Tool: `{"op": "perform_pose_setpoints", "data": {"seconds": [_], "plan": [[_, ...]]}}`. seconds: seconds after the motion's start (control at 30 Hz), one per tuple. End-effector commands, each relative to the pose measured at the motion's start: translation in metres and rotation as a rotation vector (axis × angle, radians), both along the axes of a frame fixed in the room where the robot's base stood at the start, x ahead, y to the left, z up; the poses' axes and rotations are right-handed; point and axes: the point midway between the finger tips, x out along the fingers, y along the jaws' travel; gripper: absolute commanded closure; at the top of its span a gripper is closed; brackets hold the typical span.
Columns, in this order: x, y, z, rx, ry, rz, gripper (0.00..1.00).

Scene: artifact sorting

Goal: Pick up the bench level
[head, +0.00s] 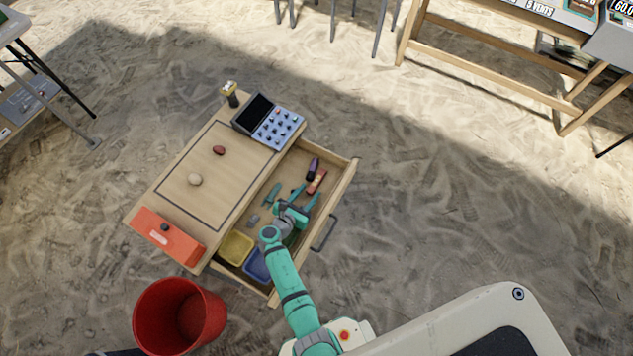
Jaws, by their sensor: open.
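My gripper (305,195) is open inside the pulled-out drawer (342,182), its fingers pointing toward the drawer's far end. A small red bar with a paler patch (317,182) lies just beyond the fingertips and looks most like the bench level, but it is too small to be sure. A dark purple object (312,168) lies right beside it. A teal tool (272,194) lies to the left of my gripper. My wrist hides part of the drawer floor.
Yellow (236,247) and blue (256,266) trays sit at the drawer's near end. The tabletop holds a control panel (278,128), a brown stone (218,150), a pale stone (195,179) and an orange box (168,236). A red bin (158,300) stands at lower left.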

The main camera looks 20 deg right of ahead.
Motion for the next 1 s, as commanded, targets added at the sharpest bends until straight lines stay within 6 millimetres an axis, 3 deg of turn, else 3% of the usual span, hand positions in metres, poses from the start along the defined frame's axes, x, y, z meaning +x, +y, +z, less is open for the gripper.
{"op": "perform_pose_setpoints", "data": {"seconds": [0.17,0.43,0.6,1.0], "plan": [[0.0112,-0.0126,-0.0064,0.000,0.000,0.001,0.58],[0.0123,-0.0144,-0.0073,-0.001,-0.001,0.001,0.58],[0.0122,-0.0141,-0.0073,0.000,-0.001,0.002,0.98],[0.0121,-0.0140,-0.0052,0.000,-0.002,0.001,1.00]]}}
